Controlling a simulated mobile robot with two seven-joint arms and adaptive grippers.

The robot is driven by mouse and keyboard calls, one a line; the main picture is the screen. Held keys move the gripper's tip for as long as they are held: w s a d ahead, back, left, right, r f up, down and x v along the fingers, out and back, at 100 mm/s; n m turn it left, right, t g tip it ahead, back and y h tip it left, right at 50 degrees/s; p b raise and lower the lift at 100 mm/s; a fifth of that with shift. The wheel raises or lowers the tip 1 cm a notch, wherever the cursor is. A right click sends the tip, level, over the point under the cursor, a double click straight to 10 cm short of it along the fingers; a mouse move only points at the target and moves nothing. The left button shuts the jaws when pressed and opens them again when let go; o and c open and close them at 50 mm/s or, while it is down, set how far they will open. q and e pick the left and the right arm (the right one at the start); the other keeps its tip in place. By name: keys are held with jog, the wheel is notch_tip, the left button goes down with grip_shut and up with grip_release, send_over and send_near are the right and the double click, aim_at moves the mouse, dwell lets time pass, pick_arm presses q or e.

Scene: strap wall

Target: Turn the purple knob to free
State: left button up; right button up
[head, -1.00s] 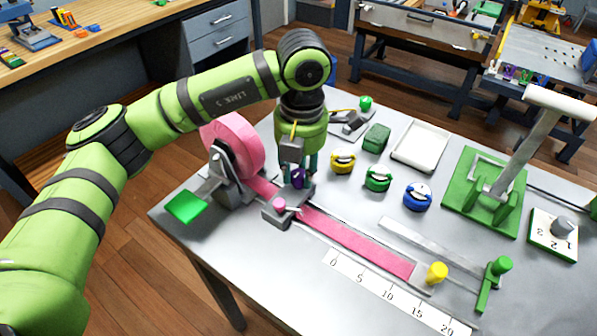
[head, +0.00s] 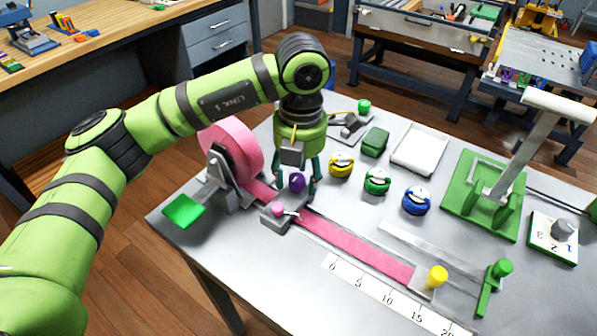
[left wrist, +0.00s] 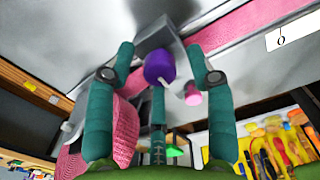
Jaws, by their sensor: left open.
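The purple knob (head: 297,182) sits on a grey block (head: 273,220) over the pink strap (head: 350,243). It also shows in the left wrist view (left wrist: 160,67), with a small white pointer at its lower edge. My left gripper (head: 297,178) is open, its teal fingers spread around the knob with gaps beside it. In the left wrist view the gripper (left wrist: 160,60) shows fingers on both sides of the knob and one below, apparently not touching. A smaller pink knob (head: 278,209) stands beside the purple one. No label for free is readable. My right gripper is out of view.
A pink strap roll (head: 231,147) and a green paddle (head: 184,209) stand left of the block. Yellow, green and blue round pieces (head: 341,165) lie to the right. A yellow knob (head: 437,276) is at the strap's end, above a ruler (head: 390,300).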

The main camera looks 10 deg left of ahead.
aim_at(301, 179)
pick_arm(q)
notch_tip(301, 179, up, 12)
jog(key=shift+d, duration=0.25)
jog(key=shift+s, duration=0.1)
dwell(0.5)
